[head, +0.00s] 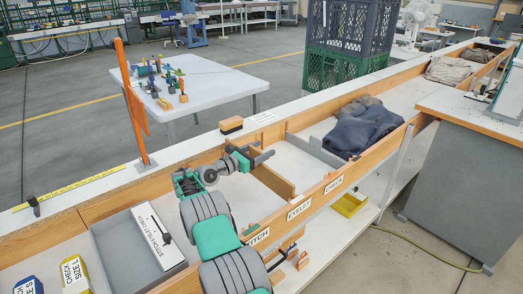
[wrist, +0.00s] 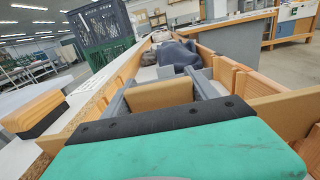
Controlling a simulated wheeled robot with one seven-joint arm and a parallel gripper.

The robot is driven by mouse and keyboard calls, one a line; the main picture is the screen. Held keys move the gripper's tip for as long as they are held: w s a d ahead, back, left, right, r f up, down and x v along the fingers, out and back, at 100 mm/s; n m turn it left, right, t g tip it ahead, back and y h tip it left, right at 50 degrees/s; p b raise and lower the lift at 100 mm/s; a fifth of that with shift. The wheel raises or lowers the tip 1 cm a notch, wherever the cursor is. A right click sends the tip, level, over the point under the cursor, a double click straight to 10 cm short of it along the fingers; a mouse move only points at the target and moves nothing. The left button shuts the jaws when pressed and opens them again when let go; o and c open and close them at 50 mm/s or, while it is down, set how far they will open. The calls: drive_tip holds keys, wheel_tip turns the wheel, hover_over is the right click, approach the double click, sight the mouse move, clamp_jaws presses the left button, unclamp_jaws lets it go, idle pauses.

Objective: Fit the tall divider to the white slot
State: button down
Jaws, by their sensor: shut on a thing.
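My gripper (head: 257,156) is over the long wooden trough, low near its middle. Its two grey fingers show in the wrist view (wrist: 160,88), with a plain tan board, apparently the tall divider (wrist: 159,97), between them. In the head view the divider (head: 273,181) stands crosswise in the trough, just beyond my gripper, one end towards the front wall. Its lower edge is hidden, so I cannot tell whether it is seated. I cannot make out a white slot mark in either view.
A grey divider (head: 314,151) stands further along, before dark blue cloth (head: 362,128). A wood-topped block (head: 231,125) sits on the back ledge. A grey bin (head: 123,246) is at the left. The front wall (head: 320,195) carries labels; a yellow bin (head: 350,204) is below.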

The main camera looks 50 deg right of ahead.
wheel_tip(320, 180, down, 6)
drive_tip(key=b, duration=0.5)
idle(2.3)
drive_tip(key=shift+f, duration=0.1)
drive_tip(key=shift+c, duration=0.8)
unclamp_jaws()
wheel_tip(320, 180, up, 5)
drive_tip(key=p, duration=0.3)
idle(0.3)
